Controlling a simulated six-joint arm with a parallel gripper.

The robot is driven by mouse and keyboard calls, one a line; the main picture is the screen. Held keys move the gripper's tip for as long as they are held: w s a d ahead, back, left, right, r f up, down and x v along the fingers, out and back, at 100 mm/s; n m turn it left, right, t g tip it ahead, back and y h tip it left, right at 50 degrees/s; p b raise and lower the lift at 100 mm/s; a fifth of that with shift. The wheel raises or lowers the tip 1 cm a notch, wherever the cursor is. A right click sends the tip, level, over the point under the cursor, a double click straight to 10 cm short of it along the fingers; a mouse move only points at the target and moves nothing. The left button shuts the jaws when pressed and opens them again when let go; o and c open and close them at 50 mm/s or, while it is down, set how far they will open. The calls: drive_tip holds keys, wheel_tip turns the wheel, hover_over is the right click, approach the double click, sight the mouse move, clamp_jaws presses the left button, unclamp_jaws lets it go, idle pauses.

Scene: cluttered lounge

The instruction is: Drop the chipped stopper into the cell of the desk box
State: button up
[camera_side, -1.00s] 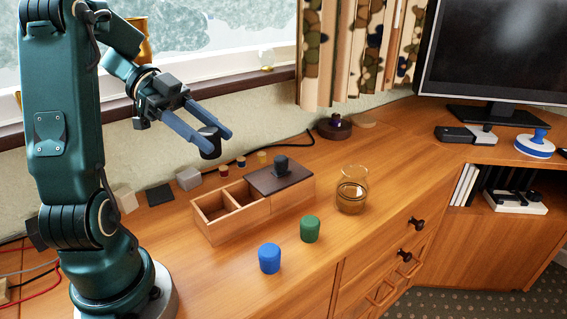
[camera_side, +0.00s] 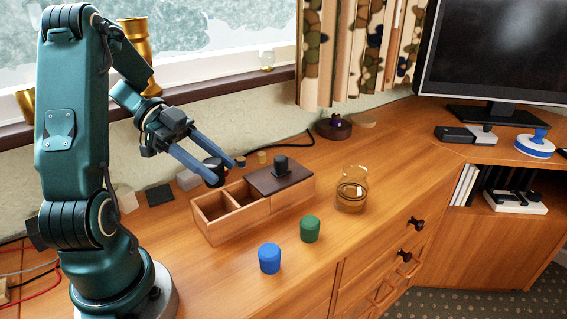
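My gripper (camera_side: 222,178) is shut on a small dark stopper (camera_side: 213,171), held between its two blue fingers. Any chip on it is too small to tell. The stopper is just above the back left of the wooden desk box (camera_side: 241,221). The box has open cells at its left end, parted by a thin divider. A dark lid (camera_side: 281,178) with a black knob covers its right part. The stopper's lower end looks close to the back rim of the box; I cannot tell whether they touch.
A blue stopper (camera_side: 269,259) and a green stopper (camera_side: 310,229) stand in front of the box. A glass jar (camera_side: 351,189) stands to its right. A grey block (camera_side: 188,180) and small coloured pieces lie behind it.

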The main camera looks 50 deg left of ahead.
drive_tip(key=o, duration=0.4)
drive_tip(key=shift+a, duration=0.1)
drive_tip(key=shift+s+a+r, duration=0.15)
drive_tip(key=shift+a+r, duration=0.05)
drive_tip(key=shift+a, duration=0.05)
drive_tip(key=shift+v, duration=1.25)
wheel_tip(320, 180, up, 7)
drive_tip(key=shift+d+f, duration=0.1)
drive_tip(key=shift+d, duration=0.05)
